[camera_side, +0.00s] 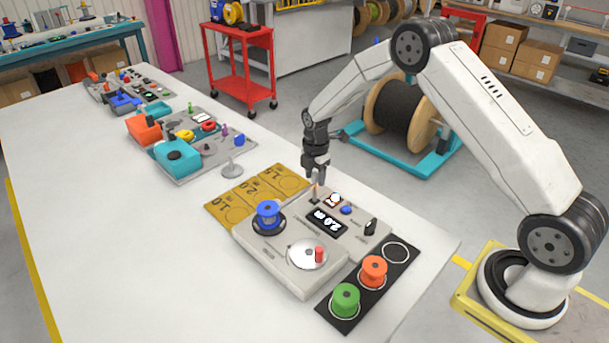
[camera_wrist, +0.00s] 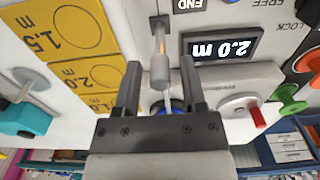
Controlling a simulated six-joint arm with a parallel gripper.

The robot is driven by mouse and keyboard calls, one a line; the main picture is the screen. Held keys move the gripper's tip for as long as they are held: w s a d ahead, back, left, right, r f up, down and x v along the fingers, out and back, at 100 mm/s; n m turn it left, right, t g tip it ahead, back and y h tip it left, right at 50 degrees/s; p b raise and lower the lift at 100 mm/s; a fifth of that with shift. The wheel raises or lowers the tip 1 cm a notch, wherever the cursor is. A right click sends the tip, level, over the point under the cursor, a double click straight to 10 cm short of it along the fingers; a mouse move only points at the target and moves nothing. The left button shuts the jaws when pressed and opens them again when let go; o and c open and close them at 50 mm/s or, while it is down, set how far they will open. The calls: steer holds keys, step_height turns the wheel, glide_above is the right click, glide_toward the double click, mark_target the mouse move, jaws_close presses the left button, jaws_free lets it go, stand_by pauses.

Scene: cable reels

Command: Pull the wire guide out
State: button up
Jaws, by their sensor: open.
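The wire guide (camera_wrist: 160,65) looks like a small grey cylinder on a rod, with an orange part beside it, in the upper middle of the wrist view. A thin pale strand runs from it toward the blue spool (camera_side: 268,212). My gripper (camera_side: 315,180) is over the far edge of the grey machine (camera_side: 290,278), by the guide. In the wrist view my gripper (camera_wrist: 160,72) is open, with one finger on each side of the guide and gaps between. Whether the guide is level with the fingertips is unclear. The blue spool is mostly hidden behind my gripper in the wrist view.
The display (camera_side: 326,221) reads 2.0 m. A disc with a red knob (camera_side: 319,254) is on the machine. Orange (camera_side: 373,270) and green (camera_side: 345,298) spools stand on a black mat (camera_side: 341,321). A yellow board (camera_side: 225,212) lies left of the machine.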

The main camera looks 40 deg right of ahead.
jaws_close()
steer(key=shift+d, duration=1.8)
steer(key=shift+o, duration=0.3)
jaws_free()
steer(key=shift+a, duration=0.1)
step_height(320, 180, up, 7)
